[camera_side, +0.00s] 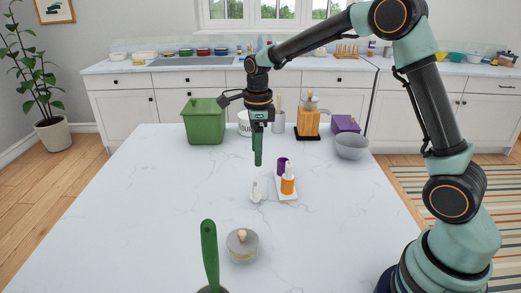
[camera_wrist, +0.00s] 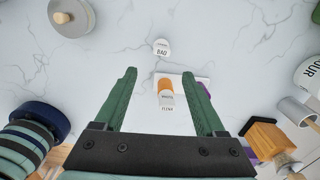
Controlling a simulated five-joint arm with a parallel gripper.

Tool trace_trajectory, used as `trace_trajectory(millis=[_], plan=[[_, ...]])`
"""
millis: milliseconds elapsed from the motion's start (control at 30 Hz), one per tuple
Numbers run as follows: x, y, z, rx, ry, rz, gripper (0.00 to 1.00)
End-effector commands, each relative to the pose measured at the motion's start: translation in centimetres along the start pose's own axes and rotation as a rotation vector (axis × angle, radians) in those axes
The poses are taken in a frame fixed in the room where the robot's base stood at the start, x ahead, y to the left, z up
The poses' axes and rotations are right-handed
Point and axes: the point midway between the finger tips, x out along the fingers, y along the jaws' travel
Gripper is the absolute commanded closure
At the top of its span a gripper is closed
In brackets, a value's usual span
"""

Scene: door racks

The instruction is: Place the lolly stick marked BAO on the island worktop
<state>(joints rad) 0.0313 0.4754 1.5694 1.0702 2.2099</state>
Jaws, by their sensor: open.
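A small white piece marked BAO (camera_wrist: 161,48) shows in the wrist view, beyond my fingertips. It seems to match the small white thing (camera_side: 256,192) left of the white tray in the side view, low on the pale marble worktop (camera_side: 150,200). A stick shape is hard to make out. My gripper (camera_side: 258,160) points down above the worktop, a little behind this white thing. In the wrist view my gripper (camera_wrist: 158,74) is open, with nothing held between its green fingers.
A white tray (camera_side: 287,195) bears an orange-and-white item (camera_side: 288,184) and a purple one (camera_side: 282,165). A lidded pot (camera_side: 242,246) and green handle (camera_side: 209,250) are in front. A green bin (camera_side: 204,122), grinder (camera_side: 308,122) and grey bowl (camera_side: 352,147) stand behind. The worktop's left is clear.

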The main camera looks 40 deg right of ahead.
Motion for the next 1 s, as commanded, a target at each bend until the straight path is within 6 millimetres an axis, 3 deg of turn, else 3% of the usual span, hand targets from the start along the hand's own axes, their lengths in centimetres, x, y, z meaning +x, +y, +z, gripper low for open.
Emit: trace_trajectory(millis=[200, 500, 800, 1000], plan=[[-5.4, 3.0, -1.8, -0.485, -0.044, -0.103, 0.28], [-10.0, 8.4, -5.4, -1.25, -0.009, -0.289, 0.28], [-10.8, 13.3, -8.8, -1.934, 0.151, -0.465, 0.28], [-10.4, 14.6, -9.7, -2.158, 0.237, -0.515, 0.28]])
